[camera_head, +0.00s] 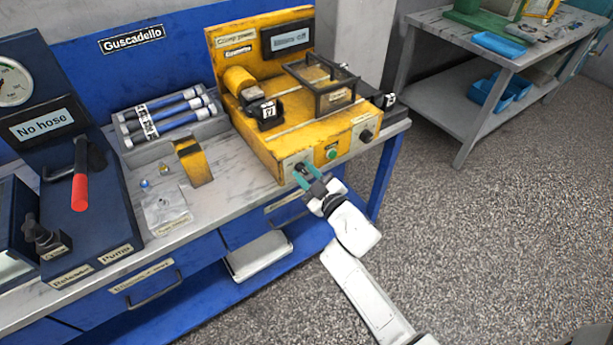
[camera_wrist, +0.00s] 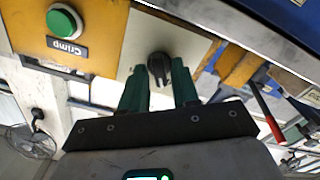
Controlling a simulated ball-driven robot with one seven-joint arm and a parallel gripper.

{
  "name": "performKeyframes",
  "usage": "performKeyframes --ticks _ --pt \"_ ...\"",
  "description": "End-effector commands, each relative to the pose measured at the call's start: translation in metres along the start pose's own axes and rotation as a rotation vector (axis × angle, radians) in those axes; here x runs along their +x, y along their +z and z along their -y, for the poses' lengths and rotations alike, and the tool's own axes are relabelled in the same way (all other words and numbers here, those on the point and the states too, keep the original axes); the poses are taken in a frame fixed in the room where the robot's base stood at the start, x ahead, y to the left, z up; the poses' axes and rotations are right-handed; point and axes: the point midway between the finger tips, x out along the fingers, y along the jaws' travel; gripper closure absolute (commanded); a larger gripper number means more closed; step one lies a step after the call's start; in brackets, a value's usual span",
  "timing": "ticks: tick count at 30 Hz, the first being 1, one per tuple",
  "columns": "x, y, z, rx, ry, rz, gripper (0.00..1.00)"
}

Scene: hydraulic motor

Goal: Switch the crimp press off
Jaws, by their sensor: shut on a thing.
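The yellow crimp press (camera_head: 265,142) stands on the bench, with a display (camera_head: 290,39) on its back panel; I cannot read the display surely. A black rotary knob (camera_wrist: 159,63) sits on a pale plate at the left of the press front. My gripper (camera_head: 304,171) is at that plate, its green fingers shut on the knob, one on each side in the wrist view (camera_wrist: 158,73). The head view hides most of the knob behind the fingers. The green Crimp button (camera_wrist: 63,21) is beside the plate; it also shows in the head view (camera_head: 331,153).
Another black knob (camera_head: 366,135) is at the right of the press front. A hose tray (camera_head: 128,138), a yellow block (camera_head: 194,162) and the dark pump unit (camera_head: 95,222) with a red-handled lever (camera_head: 80,188) stand left. Open floor (camera_head: 470,250) lies right.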

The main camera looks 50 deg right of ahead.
Motion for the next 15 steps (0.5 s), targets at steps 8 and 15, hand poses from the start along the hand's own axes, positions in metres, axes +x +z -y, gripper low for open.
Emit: performKeyframes --ticks 8,15 --pt "-0.0006 0.0017 0.0016 -0.169 -0.001 0.002 1.00" --pt "-0.0006 0.0015 0.0014 -0.242 -0.001 0.002 1.00"
